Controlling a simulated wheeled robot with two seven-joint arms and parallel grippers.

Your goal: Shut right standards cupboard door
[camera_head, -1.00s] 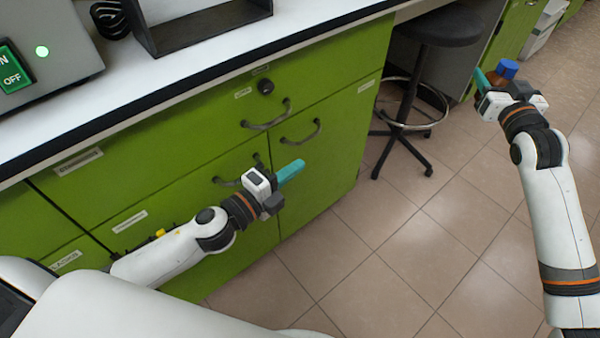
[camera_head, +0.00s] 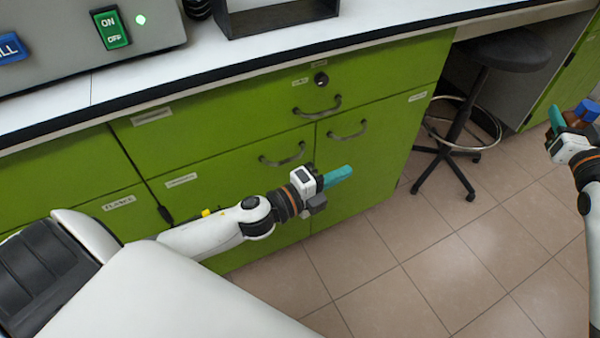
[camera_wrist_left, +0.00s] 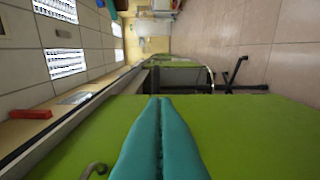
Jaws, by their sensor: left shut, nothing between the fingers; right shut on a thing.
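The right cupboard door (camera_head: 375,165) is a green panel below a wide drawer. It looks flush with the cabinet front, and its dark handle (camera_head: 348,130) is near its top left. The left door (camera_head: 235,190) beside it also looks flush. My left gripper (camera_head: 340,176) is shut and empty, its teal fingers in front of the right door; I cannot tell whether they touch it. In the left wrist view the fingers (camera_wrist_left: 160,140) are together before green panels, with a handle (camera_wrist_left: 94,170) at lower left.
A black stool (camera_head: 470,110) stands right of the cabinet. Tiled floor (camera_head: 420,250) lies open in front. Above the drawer (camera_head: 270,100) is a white worktop (camera_head: 350,22) with a grey machine (camera_head: 70,45) and a dark open-topped box (camera_head: 275,18).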

